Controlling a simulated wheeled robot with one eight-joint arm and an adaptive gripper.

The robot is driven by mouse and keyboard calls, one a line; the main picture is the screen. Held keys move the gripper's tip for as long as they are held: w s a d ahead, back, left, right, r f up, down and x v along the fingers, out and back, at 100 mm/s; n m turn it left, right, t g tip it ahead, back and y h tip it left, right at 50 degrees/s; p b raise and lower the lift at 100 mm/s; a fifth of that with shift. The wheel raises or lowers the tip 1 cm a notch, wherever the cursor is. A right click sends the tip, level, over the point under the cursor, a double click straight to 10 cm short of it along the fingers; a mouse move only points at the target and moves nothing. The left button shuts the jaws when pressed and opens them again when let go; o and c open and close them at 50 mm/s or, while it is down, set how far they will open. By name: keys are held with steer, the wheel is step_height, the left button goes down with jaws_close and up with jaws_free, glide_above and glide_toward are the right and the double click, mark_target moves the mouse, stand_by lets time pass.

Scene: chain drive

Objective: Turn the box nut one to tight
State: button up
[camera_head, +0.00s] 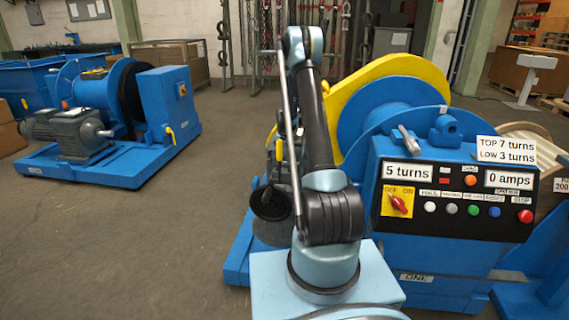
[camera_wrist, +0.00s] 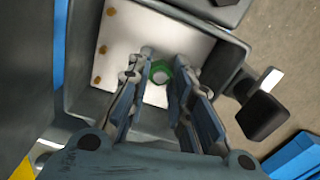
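In the wrist view, a green nut (camera_wrist: 160,72) with a pale round centre sits on the white back plate of an open grey box (camera_wrist: 222,48). My gripper (camera_wrist: 157,76) is open, with one finger on each side of the nut. A gap shows between each fingertip and the nut; how deep the tips reach is hard to tell. In the head view my own arm hides the gripper and the box nut. The panel there reads "5 turns" (camera_head: 407,173) and "0 amps" (camera_head: 509,179).
A sign (camera_head: 507,151) reads "TOP 7 turns, LOW 3 turns". The blue chain drive (camera_head: 440,253) carries a red off/on switch (camera_head: 398,204). Brass screws (camera_wrist: 97,79) line the plate's left side. A black block (camera_wrist: 263,114) is right of the box. A second blue machine (camera_head: 160,110) stands at left.

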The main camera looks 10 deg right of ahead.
steer(key=o, duration=0.4)
step_height(320, 180, up, 12)
steer(key=shift+f, duration=0.1)
stand_by(0.5)
